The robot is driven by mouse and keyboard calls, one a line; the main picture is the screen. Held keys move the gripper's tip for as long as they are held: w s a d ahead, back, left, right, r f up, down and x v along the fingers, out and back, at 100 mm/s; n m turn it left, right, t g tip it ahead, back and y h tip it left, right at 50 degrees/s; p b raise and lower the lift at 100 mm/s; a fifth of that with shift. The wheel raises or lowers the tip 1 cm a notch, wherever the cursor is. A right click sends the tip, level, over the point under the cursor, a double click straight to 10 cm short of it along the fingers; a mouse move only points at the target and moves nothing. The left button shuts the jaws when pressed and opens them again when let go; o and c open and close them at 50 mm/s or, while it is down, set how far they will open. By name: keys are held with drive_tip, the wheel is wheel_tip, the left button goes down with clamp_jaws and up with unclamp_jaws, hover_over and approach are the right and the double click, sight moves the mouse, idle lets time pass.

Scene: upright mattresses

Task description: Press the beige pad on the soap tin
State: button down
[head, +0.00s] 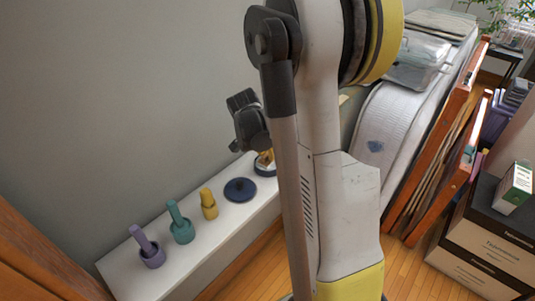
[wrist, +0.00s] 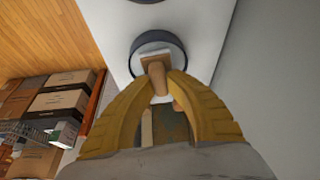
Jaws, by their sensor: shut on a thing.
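My gripper (wrist: 158,78) has yellow ribbed fingers, shut on the beige pad (wrist: 156,70) in the wrist view. The pad's far end is at the open soap tin (wrist: 179,44), a round dark-blue tin with a pale inside. A whitish flat piece shows at the pad's far end; I cannot tell whether it belongs to the pad or the tin, or whether pad and tin touch. In the head view the tin (head: 265,170) stands on the white ledge, partly hidden by my arm. My fingers are mostly hidden there.
On the white ledge (head: 228,222) are a dark-blue round disc (head: 240,190) and yellow (head: 208,204), teal (head: 180,224) and purple (head: 147,248) holders with upright pieces. A grey wall runs behind. Upright mattresses (head: 385,120), wooden frames and boxes (head: 485,245) stand at right.

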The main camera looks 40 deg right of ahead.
drive_tip(key=shift+r+p, duration=2.6)
drive_tip(key=shift+r, duration=0.95)
